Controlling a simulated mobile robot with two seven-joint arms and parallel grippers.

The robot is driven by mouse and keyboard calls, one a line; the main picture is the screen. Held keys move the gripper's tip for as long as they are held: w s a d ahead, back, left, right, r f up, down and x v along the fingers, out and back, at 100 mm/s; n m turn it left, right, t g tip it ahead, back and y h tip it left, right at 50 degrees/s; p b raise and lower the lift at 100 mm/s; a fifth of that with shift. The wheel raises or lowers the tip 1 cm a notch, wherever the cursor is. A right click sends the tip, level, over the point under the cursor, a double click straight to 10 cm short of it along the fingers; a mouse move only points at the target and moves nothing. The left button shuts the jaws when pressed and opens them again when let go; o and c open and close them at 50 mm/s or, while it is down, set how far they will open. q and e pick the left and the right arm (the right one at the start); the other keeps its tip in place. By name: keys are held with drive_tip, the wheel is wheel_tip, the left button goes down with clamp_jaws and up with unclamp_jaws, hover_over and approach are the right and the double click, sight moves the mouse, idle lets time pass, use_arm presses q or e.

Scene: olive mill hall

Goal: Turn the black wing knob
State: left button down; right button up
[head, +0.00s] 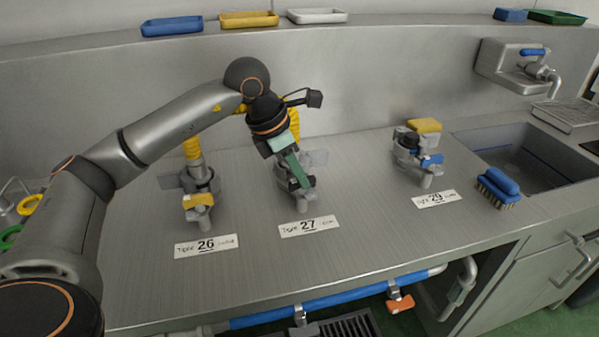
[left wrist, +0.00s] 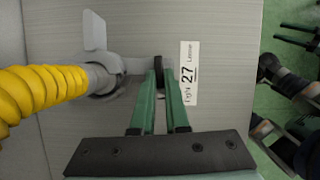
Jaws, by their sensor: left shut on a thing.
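The black wing knob (left wrist: 158,66) sits on the grey tap fitting (left wrist: 104,72) behind the label numbered 27 (head: 309,226). My left gripper (head: 303,181) reaches down to this fitting from above. In the left wrist view, its green fingers (left wrist: 161,84) are shut on the knob, one on each side. Only a small dark part of the knob shows between and beyond the fingertips. In the head view the fingers and wrist hide much of the fitting. My right gripper is in neither view.
Fitting 26 (head: 200,196), with a yellow handle, stands to the left. Fitting 29 (head: 415,155), with a blue handle, stands to the right. A yellow hose (left wrist: 40,95) rises beside the gripped fitting. A blue brush (head: 498,186) lies near the sink (head: 515,150). The counter between fittings is clear.

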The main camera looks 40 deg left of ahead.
use_arm(q)
drive_tip(key=shift+m, duration=0.6)
drive_tip(key=c, duration=0.9)
unclamp_jaws()
drive_tip(key=v, duration=0.4)
drive_tip(key=p+v, duration=0.1)
drive_tip(key=v, duration=0.7)
drive_tip(key=shift+w+a+r+p, duration=0.15)
drive_tip(key=shift+a+r+p, duration=0.15)
drive_tip(key=shift+p, duration=0.1)
